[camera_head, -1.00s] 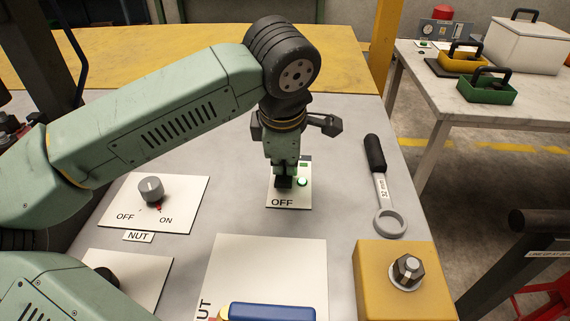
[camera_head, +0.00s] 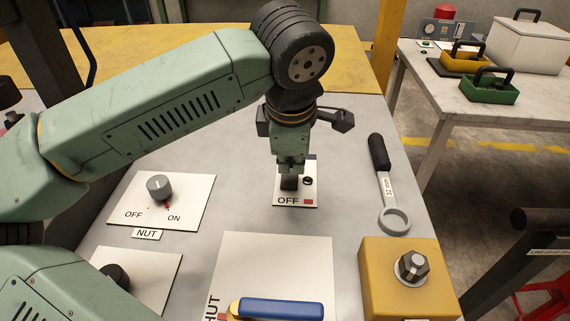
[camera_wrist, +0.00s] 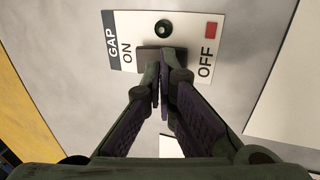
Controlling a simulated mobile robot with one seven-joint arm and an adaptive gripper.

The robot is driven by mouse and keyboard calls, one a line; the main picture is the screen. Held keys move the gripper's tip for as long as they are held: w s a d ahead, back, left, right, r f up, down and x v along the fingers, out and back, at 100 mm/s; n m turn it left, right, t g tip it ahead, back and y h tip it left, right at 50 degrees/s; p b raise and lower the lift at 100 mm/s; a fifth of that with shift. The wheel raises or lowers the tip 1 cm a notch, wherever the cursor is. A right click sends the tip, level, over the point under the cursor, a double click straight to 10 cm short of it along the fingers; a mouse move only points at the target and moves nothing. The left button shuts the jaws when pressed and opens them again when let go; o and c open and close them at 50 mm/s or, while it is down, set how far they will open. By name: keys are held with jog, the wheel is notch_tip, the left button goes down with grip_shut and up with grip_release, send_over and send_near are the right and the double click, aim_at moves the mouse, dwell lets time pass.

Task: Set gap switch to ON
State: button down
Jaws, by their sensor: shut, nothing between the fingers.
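The gap switch is a white plate (camera_head: 311,192) marked OFF at its near edge in the head view. In the wrist view the plate (camera_wrist: 195,25) reads GAP, ON and OFF. A grey switch piece (camera_wrist: 147,58) sits between ON and OFF, partly hidden by my fingers. My gripper (camera_head: 289,185) points down over the plate. It is shut and empty, its fingertips (camera_wrist: 160,85) together at the switch piece; I cannot tell whether they touch it.
A NUT knob plate (camera_head: 190,205) lies left. A 32 mm wrench (camera_head: 385,185) lies right. A yellow block with a hex nut (camera_head: 385,285) stands front right, near a blue-handled tool (camera_head: 275,308). Bare grey bench surrounds the gap plate.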

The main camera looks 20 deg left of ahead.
jog(key=b+v, duration=0.1)
jog(key=v, duration=1)
jog(key=shift+r, duration=0.3)
